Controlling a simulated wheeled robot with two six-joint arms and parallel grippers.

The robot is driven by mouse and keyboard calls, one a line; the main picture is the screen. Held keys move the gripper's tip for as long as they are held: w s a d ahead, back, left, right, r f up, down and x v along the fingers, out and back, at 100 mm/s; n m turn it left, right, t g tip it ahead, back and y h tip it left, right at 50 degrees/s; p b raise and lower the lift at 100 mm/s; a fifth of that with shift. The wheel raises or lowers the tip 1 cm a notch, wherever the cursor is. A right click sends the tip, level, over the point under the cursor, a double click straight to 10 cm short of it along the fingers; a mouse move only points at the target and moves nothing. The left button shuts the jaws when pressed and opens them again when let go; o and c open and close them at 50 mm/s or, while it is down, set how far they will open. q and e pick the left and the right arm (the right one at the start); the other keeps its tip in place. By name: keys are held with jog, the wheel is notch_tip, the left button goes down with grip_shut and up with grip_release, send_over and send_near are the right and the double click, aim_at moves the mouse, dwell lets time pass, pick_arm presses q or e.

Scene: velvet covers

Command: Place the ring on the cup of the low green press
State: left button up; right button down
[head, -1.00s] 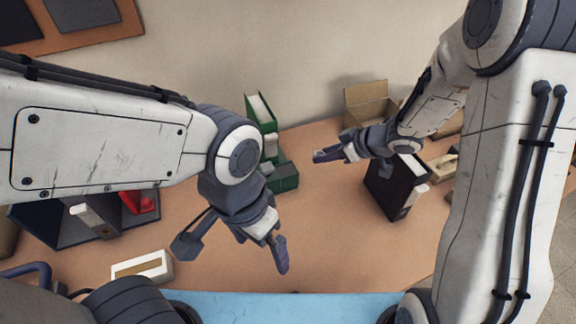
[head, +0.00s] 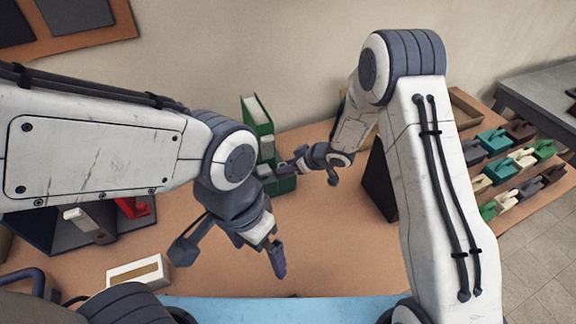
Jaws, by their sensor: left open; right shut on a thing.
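A low green block-like thing (head: 283,184) stands on the table near the wall, next to a taller green one (head: 258,115); I cannot make out a cup on it. My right gripper (head: 287,164) is just above the low green thing in the picture and covers part of it. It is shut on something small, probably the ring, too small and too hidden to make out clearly. My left gripper (head: 278,262) is open and empty, fingers pointing down over the front of the table.
A dark open holder (head: 60,235) with a red thing (head: 133,207) stands at left. A white box (head: 138,273) lies near the front left. A black binder (head: 380,182) stands behind my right arm. Several coloured blocks (head: 495,172) stand in rows at right. The middle table is clear.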

jog(key=shift+f+b, duration=0.35)
jog(key=shift+f, duration=0.25)
jog(key=shift+c, duration=2.3)
grip_release()
jog(key=shift+r, duration=0.3)
jog(key=s+d+r+t+h+p, duration=0.1)
jog(key=s+d+r, duration=0.2)
jog(key=r, duration=0.4)
jog(key=s+d+r+h, duration=0.2)
jog(key=s+d+r, duration=0.1)
jog(key=r, duration=0.3)
jog(key=s+r+m+g+h, duration=0.1)
jog(key=s+r+g, duration=0.2)
jog(key=s, duration=1.1)
jog(key=s+a+r+m+g+h, duration=0.1)
jog(key=s+r+g+h, duration=0.1)
jog(key=s, duration=1.3)
jog(key=shift+s+a+r+m+g, duration=0.25)
jog(key=shift+r+m+g, duration=0.15)
jog(key=shift+r+g, duration=0.4)
